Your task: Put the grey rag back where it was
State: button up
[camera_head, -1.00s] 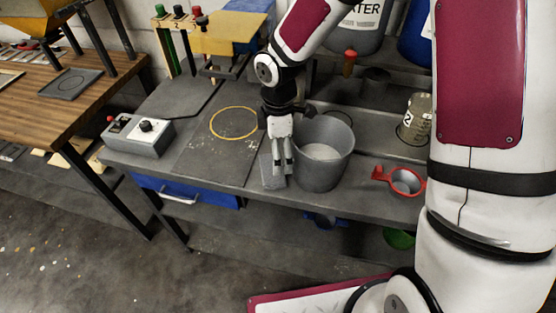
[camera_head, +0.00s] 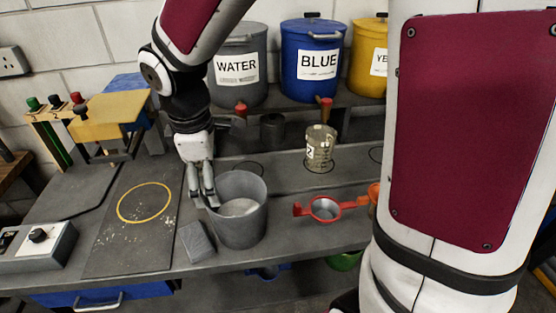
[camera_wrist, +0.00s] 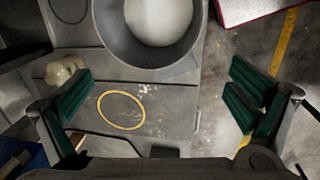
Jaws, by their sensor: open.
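A small flat grey piece, which looks like the folded grey rag (camera_head: 197,241), lies on the bench near its front edge. It is just left of the grey bucket (camera_head: 240,228) in the head view. My gripper (camera_head: 206,198) is open and points down at the bucket's left rim, behind the rag. Nothing shows between its fingers (camera_wrist: 160,105) in the wrist view. The bucket also shows at the top of the wrist view (camera_wrist: 103,35), with pale contents.
A dark board with a yellow ring (camera_head: 125,235) lies left of the rag. A switch box (camera_head: 40,245) stands further left. A pale lump (camera_wrist: 65,70) lies behind, unidentified.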

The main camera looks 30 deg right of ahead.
jog(key=s+d+r+m+t, duration=0.2)
jog(key=s+d+r+m, duration=0.1)
jog(key=s+r+m, duration=0.3)
jog(key=s+d+r+m+t+y, duration=0.1)
jog(key=s+d+r+m+t, duration=0.1)
jog(key=s+r+m, duration=0.4)
jog(key=s+d+m, duration=0.1)
jog(key=s, duration=0.3)
jog(key=shift+s+d, duration=0.15)
jog(key=shift+s, duration=0.15)
jog(key=shift+c, duration=0.6)
